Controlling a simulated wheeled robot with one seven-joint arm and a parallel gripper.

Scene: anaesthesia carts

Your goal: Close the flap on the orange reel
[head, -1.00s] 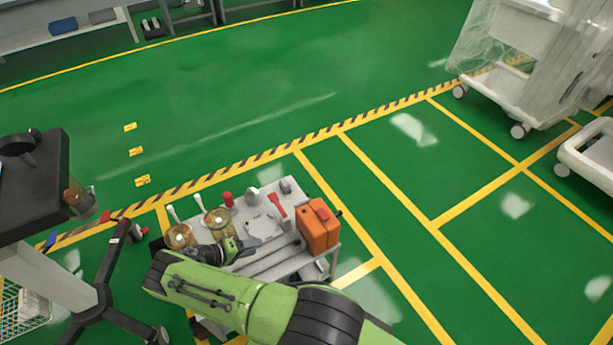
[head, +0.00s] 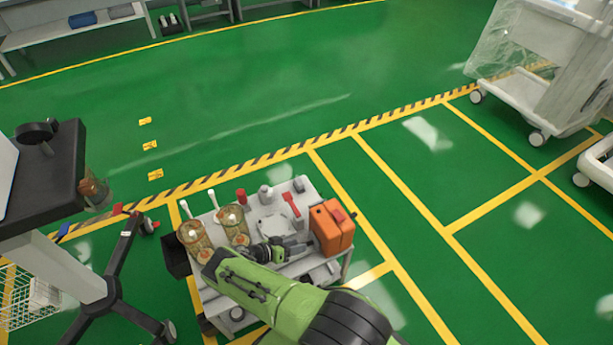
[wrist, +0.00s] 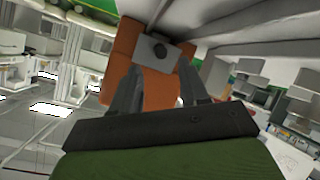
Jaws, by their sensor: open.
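The orange reel (head: 326,232) is a boxy orange body on the right end of the grey cart top. A small red part shows on its upper right side. My gripper (head: 303,246) is just left of the reel, reaching toward it. I cannot tell whether the grey plate is the flap, and contact is unclear.
The cart top (head: 225,274) also carries two amber jars (head: 195,238) at left, a red tool (head: 292,205), a red-capped container (head: 241,197) and small grey items behind. A dark-topped stand (head: 45,185) is at far left.

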